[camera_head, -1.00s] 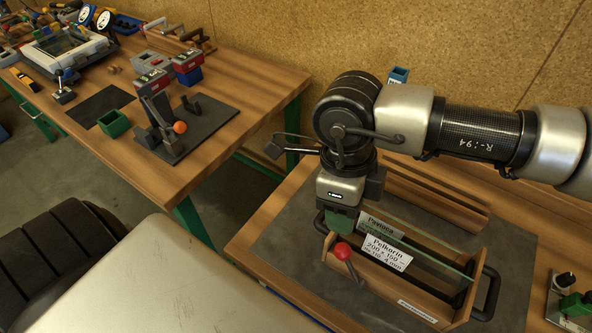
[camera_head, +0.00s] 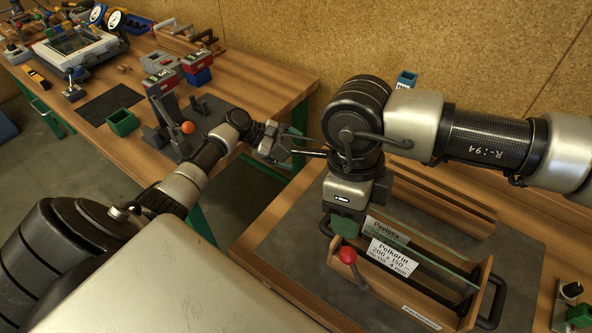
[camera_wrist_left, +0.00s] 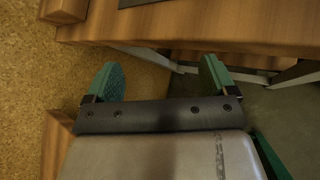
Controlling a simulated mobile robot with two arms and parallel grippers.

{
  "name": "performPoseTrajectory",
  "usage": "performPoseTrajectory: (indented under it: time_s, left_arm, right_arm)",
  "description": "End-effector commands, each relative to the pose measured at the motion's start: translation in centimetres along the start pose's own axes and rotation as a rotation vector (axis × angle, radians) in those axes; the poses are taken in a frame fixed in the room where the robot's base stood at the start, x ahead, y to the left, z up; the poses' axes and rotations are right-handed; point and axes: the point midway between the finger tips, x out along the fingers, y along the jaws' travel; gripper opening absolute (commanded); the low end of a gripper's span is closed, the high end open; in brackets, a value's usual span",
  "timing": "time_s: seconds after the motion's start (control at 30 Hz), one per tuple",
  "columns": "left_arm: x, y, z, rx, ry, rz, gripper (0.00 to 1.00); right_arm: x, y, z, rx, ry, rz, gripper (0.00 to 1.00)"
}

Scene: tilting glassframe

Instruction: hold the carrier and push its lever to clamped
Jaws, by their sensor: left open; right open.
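The carrier (camera_head: 424,290) is an open wooden frame with black end handles, on a grey mat on the right bench. It holds upright glass panes with white labels, one reading Pelkorin (camera_head: 393,257). Its lever (camera_head: 348,256) has a red knob and stands at the near left side. My right gripper (camera_head: 344,226) is open, with green fingers pointing down at the carrier's left end, by the left handle. Its contact with the handle is hidden. My left gripper (camera_head: 288,150) is over the gap between benches, left of the carrier; the left wrist view shows its fingers (camera_wrist_left: 160,80) open and empty.
A grooved wooden rack (camera_head: 440,198) lies behind the carrier. A small device with a green block (camera_head: 578,313) stands at the right edge. The left bench (camera_head: 255,80) holds a stand with an orange ball (camera_head: 187,127), a green bin (camera_head: 122,122) and other gear.

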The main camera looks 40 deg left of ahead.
Motion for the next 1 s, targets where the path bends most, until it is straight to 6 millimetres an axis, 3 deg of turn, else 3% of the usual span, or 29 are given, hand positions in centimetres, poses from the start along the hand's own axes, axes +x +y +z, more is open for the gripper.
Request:
performPoseTrajectory:
  time_s: [0.03,0.1,0.23,0.4,0.57,1.0]
  left_arm:
    - [-0.4,0.8,2.7,0.015,-0.109,-0.009,0.86]
    - [-0.2,-0.7,6.0,0.037,-0.290,-0.062,0.86]
    - [0.1,-5.1,9.1,0.095,-0.518,-0.147,0.86]
    - [-0.6,-8.5,11.2,0.164,-0.702,-0.193,0.86]
    - [-0.8,-9.8,12.0,0.192,-0.766,-0.205,0.86]
    - [4.1,-11.7,16.6,0.192,-0.769,-0.208,0.86]
  right_arm:
    - [0.0,0.0,0.0,0.000,0.000,0.000,0.43]
    - [0.1,0.0,0.0,0.000,0.000,0.000,0.43]
    - [0.0,0.0,0.0,0.000,0.000,0.000,0.43]
    - [0.0,0.0,0.0,0.000,0.000,0.000,0.43]
    - [0.0,0.0,0.0,0.000,0.000,0.000,0.43]
    - [0.0,0.0,0.0,0.000,0.000,0.000,0.43]
